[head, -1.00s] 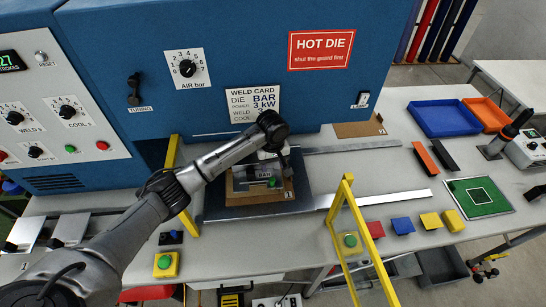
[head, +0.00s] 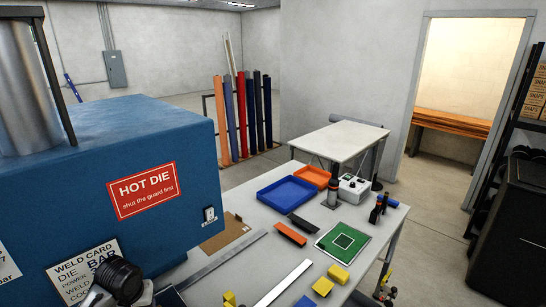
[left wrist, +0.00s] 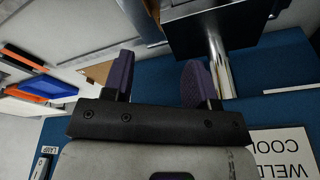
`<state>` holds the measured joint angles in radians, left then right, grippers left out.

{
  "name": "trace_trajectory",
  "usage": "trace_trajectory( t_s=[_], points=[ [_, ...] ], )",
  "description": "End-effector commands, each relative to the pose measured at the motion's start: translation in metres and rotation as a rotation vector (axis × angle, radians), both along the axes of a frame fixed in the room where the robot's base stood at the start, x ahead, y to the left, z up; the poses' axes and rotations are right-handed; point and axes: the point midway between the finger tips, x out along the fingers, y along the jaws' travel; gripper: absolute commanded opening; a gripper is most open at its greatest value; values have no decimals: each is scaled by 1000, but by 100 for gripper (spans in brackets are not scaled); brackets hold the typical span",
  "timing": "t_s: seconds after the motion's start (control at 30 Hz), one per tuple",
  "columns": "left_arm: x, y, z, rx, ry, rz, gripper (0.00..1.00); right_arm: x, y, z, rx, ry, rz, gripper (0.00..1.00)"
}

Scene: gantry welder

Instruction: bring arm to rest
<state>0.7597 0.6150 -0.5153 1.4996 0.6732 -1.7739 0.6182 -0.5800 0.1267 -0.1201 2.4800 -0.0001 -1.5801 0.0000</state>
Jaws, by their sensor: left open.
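My left arm's dark wrist joint (head: 118,278) shows at the lower left of the head view, in front of the weld card (head: 85,270) on the blue welder (head: 130,150). The gripper end is below the picture edge there. In the left wrist view my left gripper (left wrist: 160,80) is open, its two purple-padded fingers apart with nothing between them. Behind it are the blue welder front (left wrist: 265,115) and part of the weld card (left wrist: 283,150). A dark plate and a shiny metal rod (left wrist: 220,65) show beyond the right finger. My right gripper is not in view.
The table holds a blue tray (head: 287,205), an orange tray (head: 315,184), a green mat (head: 342,242), orange and black bars, and coloured blocks. A white side table (head: 345,142) and a pipe rack (head: 240,115) stand behind. Floor is clear before the doorway.

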Motion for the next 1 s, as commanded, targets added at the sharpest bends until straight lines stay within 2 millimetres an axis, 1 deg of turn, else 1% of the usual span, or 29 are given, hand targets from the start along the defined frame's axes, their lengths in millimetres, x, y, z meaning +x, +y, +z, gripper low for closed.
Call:
trace_trajectory(
  t_s=[0.03, 0.07, 0.1, 0.17, 0.2, 0.3, 0.37, 0.4, 0.47, 0.53, 0.67, 0.7, 0.77, 0.8, 0.87, 0.9, 0.97, 1.0],
  points=[
    [6, -5, 20, 58, -78, -112, 53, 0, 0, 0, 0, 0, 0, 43],
    [9, -8, 33, 97, -130, -177, 53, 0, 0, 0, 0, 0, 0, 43],
    [13, -14, 52, 151, -199, -262, 53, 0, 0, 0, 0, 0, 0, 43],
    [16, -27, 82, 226, -304, -370, 53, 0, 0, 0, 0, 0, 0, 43],
    [16, -36, 99, 269, -369, -426, 53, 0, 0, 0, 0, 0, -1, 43],
    [6, -60, 128, 357, -497, -541, 53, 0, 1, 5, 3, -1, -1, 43],
    [-6, -73, 137, 394, -556, -589, 53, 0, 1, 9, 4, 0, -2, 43],
    [-16, -82, 140, 410, -593, -612, 53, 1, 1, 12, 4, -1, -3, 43],
    [-34, -93, 141, 423, -638, -631, 53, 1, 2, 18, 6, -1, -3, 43],
    [-58, -103, 137, 416, -675, -630, 53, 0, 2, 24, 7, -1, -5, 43],
    [-106, -115, 118, 359, -693, -589, 53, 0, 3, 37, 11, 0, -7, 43],
    [-122, -117, 110, 338, -684, -574, 53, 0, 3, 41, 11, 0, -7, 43],
    [-146, -119, 97, 302, -658, -553, 53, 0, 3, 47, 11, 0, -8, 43],
    [-162, -120, 88, 276, -635, -539, 53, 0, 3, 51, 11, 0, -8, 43],
    [-186, -123, 73, 233, -593, -524, 53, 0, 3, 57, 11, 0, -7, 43],
    [-202, -124, 61, 204, -557, -513, 53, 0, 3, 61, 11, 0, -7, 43],
    [-226, -126, 44, 164, -498, -496, 53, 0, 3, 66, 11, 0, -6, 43],
    [-242, -128, 32, 139, -454, -485, 53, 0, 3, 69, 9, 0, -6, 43]
  ],
)
